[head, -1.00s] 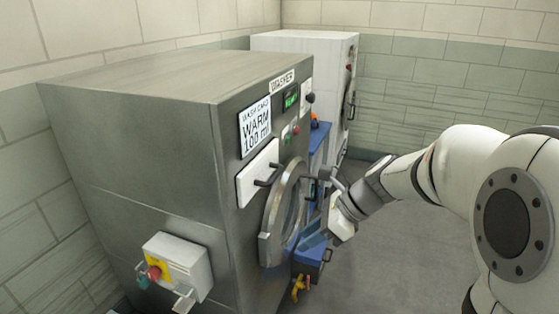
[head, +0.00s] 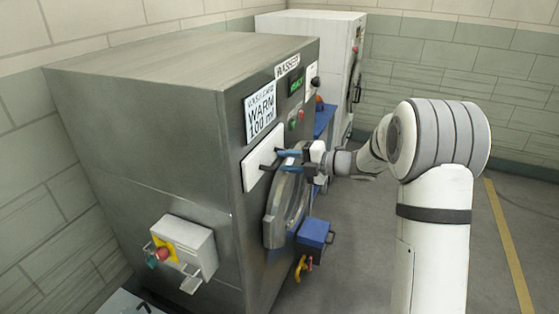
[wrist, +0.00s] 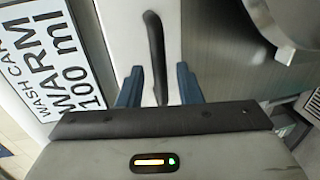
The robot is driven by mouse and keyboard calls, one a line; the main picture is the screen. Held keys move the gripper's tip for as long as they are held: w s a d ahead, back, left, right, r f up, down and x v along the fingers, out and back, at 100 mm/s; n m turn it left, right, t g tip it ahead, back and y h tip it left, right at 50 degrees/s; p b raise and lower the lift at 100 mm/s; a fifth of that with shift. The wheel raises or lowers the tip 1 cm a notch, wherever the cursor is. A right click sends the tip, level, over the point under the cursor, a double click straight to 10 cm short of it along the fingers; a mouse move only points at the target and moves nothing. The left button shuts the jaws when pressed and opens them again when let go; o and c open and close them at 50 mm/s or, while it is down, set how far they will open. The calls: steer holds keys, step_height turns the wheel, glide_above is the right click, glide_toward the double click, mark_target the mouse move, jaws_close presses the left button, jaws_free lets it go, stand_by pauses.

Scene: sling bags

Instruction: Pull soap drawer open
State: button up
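The soap drawer (head: 256,161) is a white panel with a dark bar handle on the steel washer's (head: 150,140) front, below the wash card. It sits flush with the washer front and looks closed. My gripper (head: 284,161) is at the drawer front with its two blue fingers spread. In the wrist view, the handle (wrist: 154,50) runs between the fingers of my gripper (wrist: 158,86), one on each side with a visible gap. The lower end of the handle is hidden behind my gripper's body.
The round washer door (head: 287,205) is just below the drawer. The wash card (head: 261,114) reads WARM 100 ml. A blue box (head: 314,235) and a yellow valve (head: 300,268) are low at the washer's front. A white machine (head: 335,30) stands behind. The floor to the right is clear.

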steer(key=shift+x, duration=1.2)
jaws_close()
